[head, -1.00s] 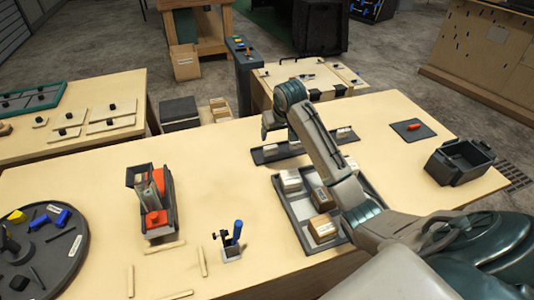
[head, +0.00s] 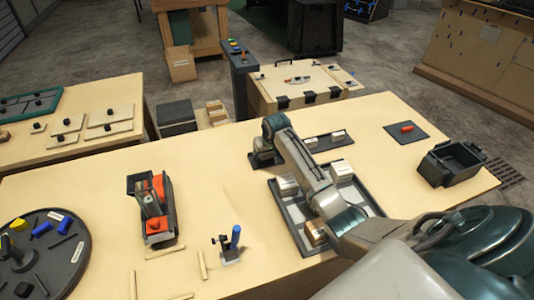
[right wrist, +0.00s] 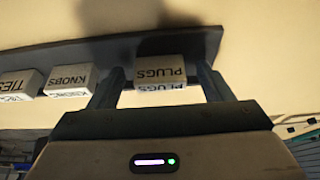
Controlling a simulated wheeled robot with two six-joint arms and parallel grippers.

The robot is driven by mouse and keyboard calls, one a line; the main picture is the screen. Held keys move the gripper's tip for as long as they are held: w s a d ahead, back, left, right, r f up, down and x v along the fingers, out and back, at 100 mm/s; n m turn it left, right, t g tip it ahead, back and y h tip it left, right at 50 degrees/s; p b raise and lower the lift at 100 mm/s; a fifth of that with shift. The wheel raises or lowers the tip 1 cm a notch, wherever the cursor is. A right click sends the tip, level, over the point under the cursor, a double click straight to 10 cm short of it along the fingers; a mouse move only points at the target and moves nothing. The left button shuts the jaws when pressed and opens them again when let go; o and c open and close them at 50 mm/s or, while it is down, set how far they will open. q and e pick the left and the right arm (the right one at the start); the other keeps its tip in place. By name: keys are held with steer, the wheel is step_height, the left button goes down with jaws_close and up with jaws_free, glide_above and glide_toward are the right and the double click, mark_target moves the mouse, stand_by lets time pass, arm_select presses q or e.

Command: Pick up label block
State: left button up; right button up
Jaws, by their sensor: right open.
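A white block lettered PLUGS (right wrist: 160,70) sits on a dark strip (right wrist: 110,52) in the right wrist view. My right gripper (right wrist: 157,82) is open, with one finger on each side of this block; I cannot tell whether they touch it. White blocks lettered KNOBS (right wrist: 71,80) and TIES (right wrist: 20,84) sit to the left on the same strip. In the head view my right gripper (head: 262,160) is low at the left end of the strip (head: 324,142) and hides the block there. Two white blocks (head: 337,136) show further right. My left gripper is not in view.
A grey tray (head: 290,215) with several blocks lies under my right forearm. A dark bin (head: 452,165) and a mat with a red piece (head: 407,128) are at right. A red-and-black holder (head: 155,205), small blue-handled stand (head: 230,245) and round dark tray (head: 70,265) are at left.

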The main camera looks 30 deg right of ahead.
steer(key=c, duration=1)
steer(key=shift+c, duration=0.2)
